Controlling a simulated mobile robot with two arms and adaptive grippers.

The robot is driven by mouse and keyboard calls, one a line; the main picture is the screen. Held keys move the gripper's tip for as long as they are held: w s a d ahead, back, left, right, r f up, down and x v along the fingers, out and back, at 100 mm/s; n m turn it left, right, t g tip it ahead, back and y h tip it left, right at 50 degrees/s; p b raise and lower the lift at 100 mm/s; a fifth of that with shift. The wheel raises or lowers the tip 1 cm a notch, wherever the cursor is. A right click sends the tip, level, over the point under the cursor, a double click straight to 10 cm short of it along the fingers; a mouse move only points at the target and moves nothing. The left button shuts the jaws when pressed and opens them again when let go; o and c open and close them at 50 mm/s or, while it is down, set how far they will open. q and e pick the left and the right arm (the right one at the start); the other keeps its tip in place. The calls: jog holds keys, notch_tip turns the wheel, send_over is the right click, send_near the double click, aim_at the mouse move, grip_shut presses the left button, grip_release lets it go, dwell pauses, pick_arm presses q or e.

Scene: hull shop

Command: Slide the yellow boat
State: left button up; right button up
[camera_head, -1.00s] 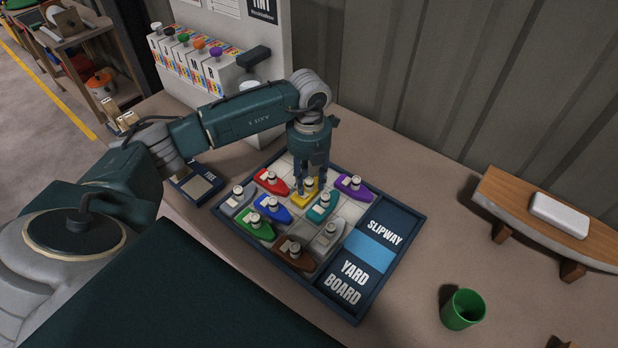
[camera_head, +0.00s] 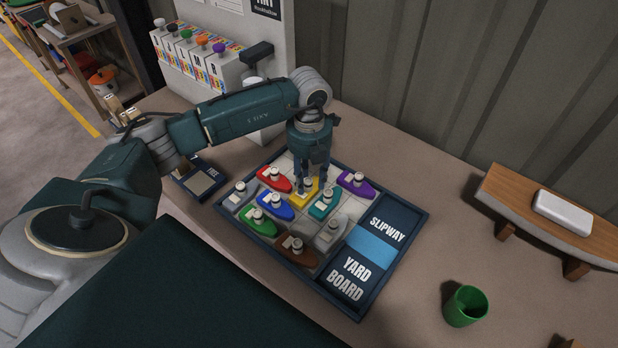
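The yellow boat (camera_head: 301,194) sits on the grid of the yard board (camera_head: 342,309), between the red boat (camera_head: 266,174) and the teal boat (camera_head: 318,212). Its white funnel shows under my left gripper (camera_head: 311,184). The gripper points down over the yellow boat, its fingers apart on either side of the funnel. The gap looks wider than the funnel, and I see no clear contact. The fingers hide part of the boat. My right gripper is out of view.
Purple (camera_head: 361,187), blue (camera_head: 273,212), green (camera_head: 254,223), brown (camera_head: 289,256) and grey boats crowd the board. A light blue slipway strip (camera_head: 371,249) lies at its right. A green cup (camera_head: 464,305) stands right of the board, with clear bench between.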

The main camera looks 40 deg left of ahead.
aim_at(309, 179)
pick_arm(q)
jog(key=shift+r, duration=0.1)
jog(key=shift+r, duration=0.3)
notch_tip(309, 179, up, 11)
jog(key=shift+r, duration=0.15)
dwell(0.6)
